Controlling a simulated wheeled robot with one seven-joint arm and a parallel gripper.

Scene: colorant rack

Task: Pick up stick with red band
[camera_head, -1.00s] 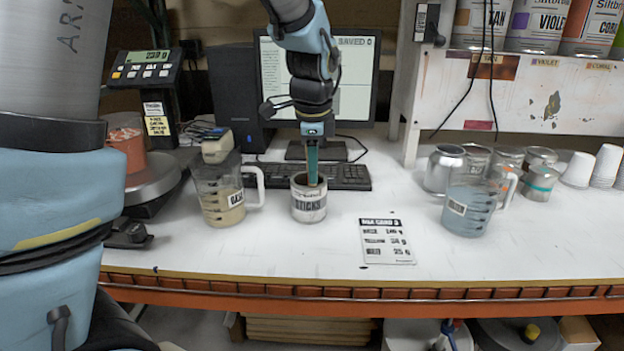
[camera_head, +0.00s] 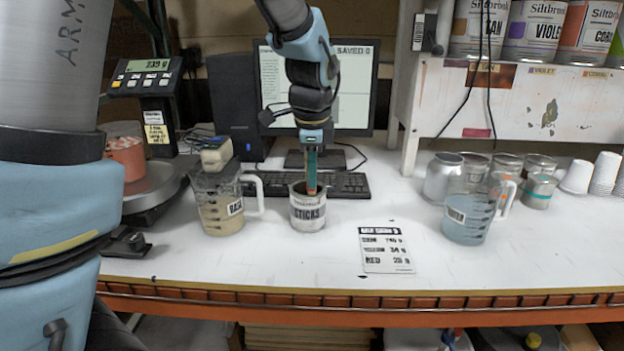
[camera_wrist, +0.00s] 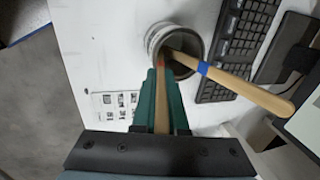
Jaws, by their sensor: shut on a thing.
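A can labelled STICKS (camera_head: 308,212) stands upright on the white bench in the head view, and its round mouth (camera_wrist: 152,42) shows in the wrist view. My gripper (camera_head: 311,180) points down over the can's mouth, its green fingers (camera_wrist: 162,78) shut on a wooden stick with a red band (camera_wrist: 160,62). The stick runs between the fingers, and the red band shows just past the tips, at the can's mouth. A second stick with a blue band (camera_wrist: 203,68) leans out of the can beside it. The lower end of the held stick is hidden.
A jug labelled BASE (camera_head: 218,207) stands close to the left of the can, and a jug of bluish liquid (camera_head: 468,218) to the right. A keyboard (camera_head: 345,184) lies behind the can. A printed card (camera_head: 387,250) lies in front, right, with bare bench around it.

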